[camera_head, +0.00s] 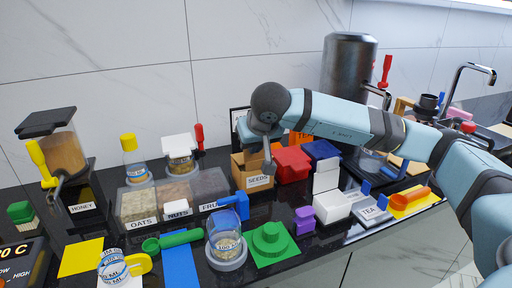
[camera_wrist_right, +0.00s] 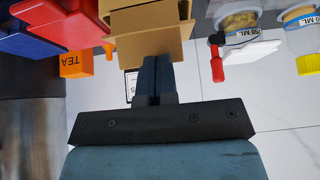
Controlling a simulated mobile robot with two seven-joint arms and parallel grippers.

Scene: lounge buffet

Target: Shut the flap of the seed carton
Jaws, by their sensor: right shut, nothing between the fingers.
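The seed carton (camera_head: 240,172) is a brown cardboard box with a SEEDS label, standing on the dark counter near the wall. Its upper part is partly hidden by my right gripper (camera_head: 267,168). In the right wrist view the carton (camera_wrist_right: 122,50) shows upside down as tan cardboard faces, with a strip near the top edge; I cannot tell clearly how far its flap is open. My right gripper (camera_wrist_right: 156,62) is shut and empty, its fingertips overlapping the carton in the picture; contact is unclear. My left gripper is not in view.
A red box (camera_head: 292,165) and a blue box (camera_head: 321,150) stand close right of the carton. Clear bins of oats (camera_head: 137,205) and other food are at left. A white open box (camera_head: 331,205) and a green hat-shaped piece (camera_head: 270,240) are in front.

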